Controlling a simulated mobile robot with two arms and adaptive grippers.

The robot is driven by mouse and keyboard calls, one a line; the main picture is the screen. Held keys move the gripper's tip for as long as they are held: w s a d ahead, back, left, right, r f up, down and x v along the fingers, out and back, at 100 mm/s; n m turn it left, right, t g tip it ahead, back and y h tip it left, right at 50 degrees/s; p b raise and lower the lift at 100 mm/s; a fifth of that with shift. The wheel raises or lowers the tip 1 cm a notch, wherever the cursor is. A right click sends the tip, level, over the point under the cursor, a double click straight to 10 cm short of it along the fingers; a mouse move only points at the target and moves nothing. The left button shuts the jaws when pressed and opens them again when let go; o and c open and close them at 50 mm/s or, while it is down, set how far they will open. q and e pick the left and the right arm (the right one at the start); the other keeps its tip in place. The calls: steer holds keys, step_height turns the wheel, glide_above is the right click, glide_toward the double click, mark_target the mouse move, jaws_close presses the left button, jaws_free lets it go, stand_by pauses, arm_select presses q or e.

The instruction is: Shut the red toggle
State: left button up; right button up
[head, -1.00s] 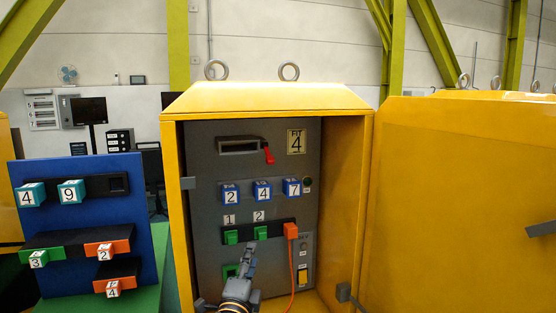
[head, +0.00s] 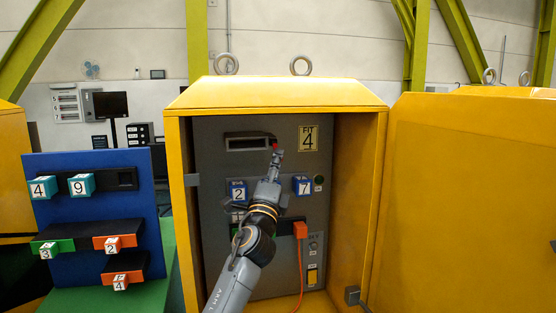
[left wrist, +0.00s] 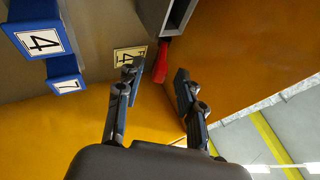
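The red toggle (head: 275,147) is at the right end of a dark slot housing (head: 247,142) on the cabinet's grey panel. The gripper covers most of its lower part in the head view. In the left wrist view the red toggle (left wrist: 160,62) hangs from the housing (left wrist: 178,17). My left gripper (head: 278,157) is raised in front of it. In the left wrist view my left gripper (left wrist: 156,76) has its fingers spread, one on each side of the toggle's line, with nothing held. I cannot tell whether a finger touches the toggle. My right gripper is not in view.
The yellow cabinet (head: 275,95) encloses the panel, with its open door (head: 470,200) at the right. A "FIT 4" label (head: 308,139) is beside the toggle. Blue numbered blocks (head: 302,186) and an orange plug (head: 300,230) with a cable are below. A blue board (head: 70,215) stands left.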

arm_select(q)
steer(key=shift+x, duration=1.2)
jaws_close()
